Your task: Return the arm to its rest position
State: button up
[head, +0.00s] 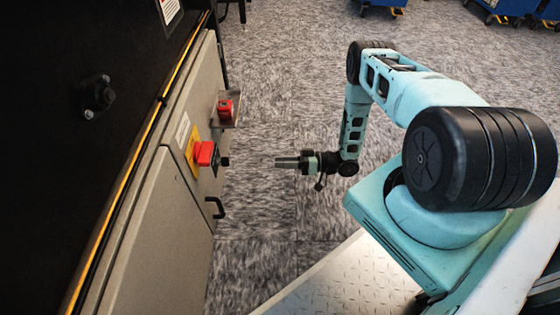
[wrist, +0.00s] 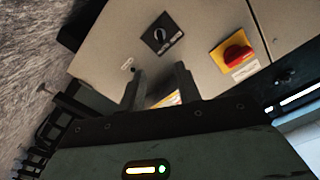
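My arm (head: 400,85) is bent at the elbow and reaches down to the left in the head view. My gripper (head: 278,162) is in the air, apart from the grey cabinet (head: 150,240), and its fingers point left at it. In the wrist view my gripper (wrist: 160,82) shows its two dark fingers with a gap between them. Nothing is held in the gap; the cabinet front and part of a yellow label show through it.
The cabinet front carries a red switch (head: 205,152) on a yellow plate, a black handle (head: 215,207) and a small shelf with a red object (head: 225,108). The wrist view shows a black rotary knob (wrist: 158,36). Open carpet (head: 285,80) lies behind; blue carts (head: 500,8) stand far back.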

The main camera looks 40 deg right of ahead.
dwell(0.3)
jog(key=w+d+r+g+h, duration=0.1)
jog(key=w+d+r+h, duration=0.1)
jog(key=w+r+h, duration=0.45)
jog(key=w+d+r+g+h, duration=0.1)
jog(key=w+d+r+h, duration=0.25)
jog(key=w+r, duration=0.45)
jog(key=s+a+r+m+g+h, duration=0.2)
jog(key=s+r+h, duration=0.3)
jog(key=r, duration=0.7)
jog(key=s+a+r+m+g, duration=0.1)
jog(key=s+a+r+g, duration=0.15)
jog(key=s+r, duration=0.45)
jog(key=s+a+r+m+g, duration=0.15)
jog(key=s+a, duration=0.25)
jog(key=s, duration=0.8)
jog(key=s+a+r+n+g+y+p, duration=0.1)
jog(key=s+a+r+n+p, duration=0.25)
jog(key=s+a, duration=0.45)
jog(key=s+a+r+n+g+p, duration=0.2)
jog(key=s+a+r+n+p, duration=0.25)
jog(key=a, duration=0.65)
notch_tip(320, 180, up, 38)
jog(key=p, duration=3.4)
jog(key=shift+s+d+f+p, duration=0.2)
jog(key=shift+s+d+p, duration=0.1)
jog(key=shift+s+p, duration=0.1)
